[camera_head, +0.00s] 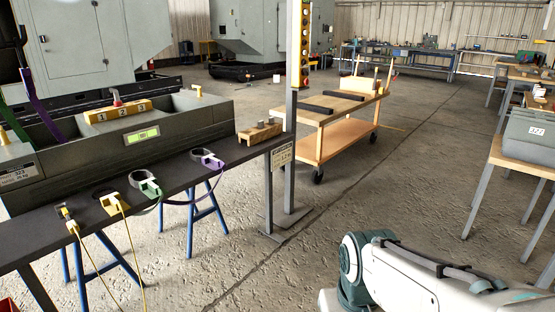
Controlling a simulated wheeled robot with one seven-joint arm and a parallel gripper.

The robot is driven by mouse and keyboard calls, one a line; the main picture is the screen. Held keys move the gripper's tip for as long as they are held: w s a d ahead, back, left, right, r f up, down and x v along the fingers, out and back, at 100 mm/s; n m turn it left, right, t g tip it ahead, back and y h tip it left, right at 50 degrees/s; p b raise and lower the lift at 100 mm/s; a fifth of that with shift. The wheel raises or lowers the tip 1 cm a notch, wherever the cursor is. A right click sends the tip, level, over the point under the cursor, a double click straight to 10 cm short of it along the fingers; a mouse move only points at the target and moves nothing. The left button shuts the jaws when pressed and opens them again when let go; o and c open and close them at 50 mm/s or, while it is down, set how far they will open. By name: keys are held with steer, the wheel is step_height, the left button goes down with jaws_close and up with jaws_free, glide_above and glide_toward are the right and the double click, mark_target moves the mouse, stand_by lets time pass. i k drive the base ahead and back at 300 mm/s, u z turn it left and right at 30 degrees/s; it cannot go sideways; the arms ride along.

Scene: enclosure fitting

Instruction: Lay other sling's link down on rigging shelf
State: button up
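A dark shelf (100,230) on blue trestle legs runs along the left front. On it lie a purple link piece (207,158) with a dark ring and a green one (149,187) with a dark ring. Two yellow pieces (111,203) (66,212) with yellow cords hanging over the front edge lie further left. A purple strap (42,103) and a green strap (13,120) hang at the far left; their ends are not clear. I cannot tell which piece is the other sling's link. My arm shows at the bottom right, but my gripper is out of view.
A grey case (170,150) with a green display and a yellow block (117,110) numbered 1, 2, 3 stands behind the shelf. A wooden block (259,134) sits at its right end, by a post (291,110). A wooden cart (335,135) stands beyond; the middle floor is clear.

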mark_target(26, 74)
steer(key=u, duration=1.75)
steer(key=i, duration=0.9)
steer(key=z, duration=1.25)
